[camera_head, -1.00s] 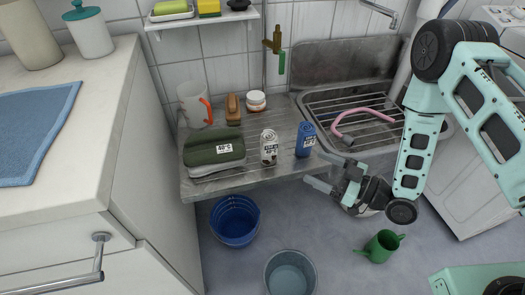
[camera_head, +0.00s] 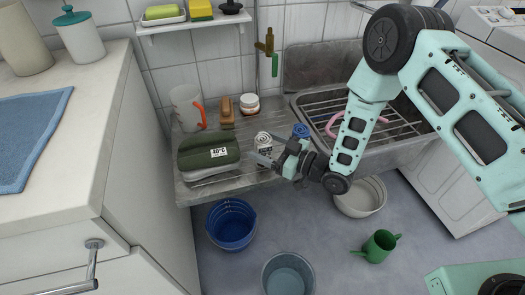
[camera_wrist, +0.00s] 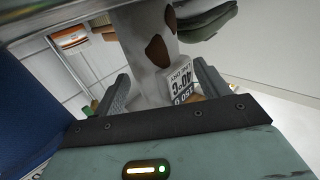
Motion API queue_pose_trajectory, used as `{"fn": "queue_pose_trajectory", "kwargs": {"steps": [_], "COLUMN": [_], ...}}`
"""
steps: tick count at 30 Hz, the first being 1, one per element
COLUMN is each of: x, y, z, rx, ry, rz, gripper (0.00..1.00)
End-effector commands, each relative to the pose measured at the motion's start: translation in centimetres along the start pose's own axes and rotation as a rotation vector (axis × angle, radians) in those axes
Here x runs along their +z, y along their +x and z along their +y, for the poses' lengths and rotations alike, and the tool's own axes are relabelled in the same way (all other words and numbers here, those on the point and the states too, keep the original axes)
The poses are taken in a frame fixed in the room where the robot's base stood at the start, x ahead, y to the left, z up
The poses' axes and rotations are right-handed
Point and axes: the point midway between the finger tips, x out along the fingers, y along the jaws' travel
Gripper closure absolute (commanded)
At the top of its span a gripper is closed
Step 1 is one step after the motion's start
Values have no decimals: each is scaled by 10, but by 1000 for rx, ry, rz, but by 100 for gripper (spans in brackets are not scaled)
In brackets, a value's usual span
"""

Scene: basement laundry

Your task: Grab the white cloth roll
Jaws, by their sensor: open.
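The white cloth roll (camera_head: 263,140) stands upright on the metal drainboard (camera_head: 185,192), between a folded green cloth and a blue roll. In the wrist view the white roll (camera_wrist: 138,42) shows brown patches and a printed label. My gripper (camera_head: 266,158) is open at the front of the roll, hiding its lower part. In the wrist view the fingers of my gripper (camera_wrist: 163,88) lie on either side of the roll, with the roll between or just beyond their tips. I cannot tell whether they touch it.
The blue roll (camera_head: 301,130) is close on the right, partly behind my gripper. The green folded cloth (camera_head: 205,145) lies close on the left. Buckets and a green watering can (camera_head: 380,245) are on the floor.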

Motion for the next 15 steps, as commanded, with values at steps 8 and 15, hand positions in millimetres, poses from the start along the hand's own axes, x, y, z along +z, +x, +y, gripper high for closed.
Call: {"fn": "queue_pose_trajectory", "kwargs": {"steps": [8, 15], "x": [1, 1], "y": [14, 13], "z": [0, 0], "rx": [1, 0], "ry": [2, 2], "rz": [-1, -1], "gripper": [25, 62]}}
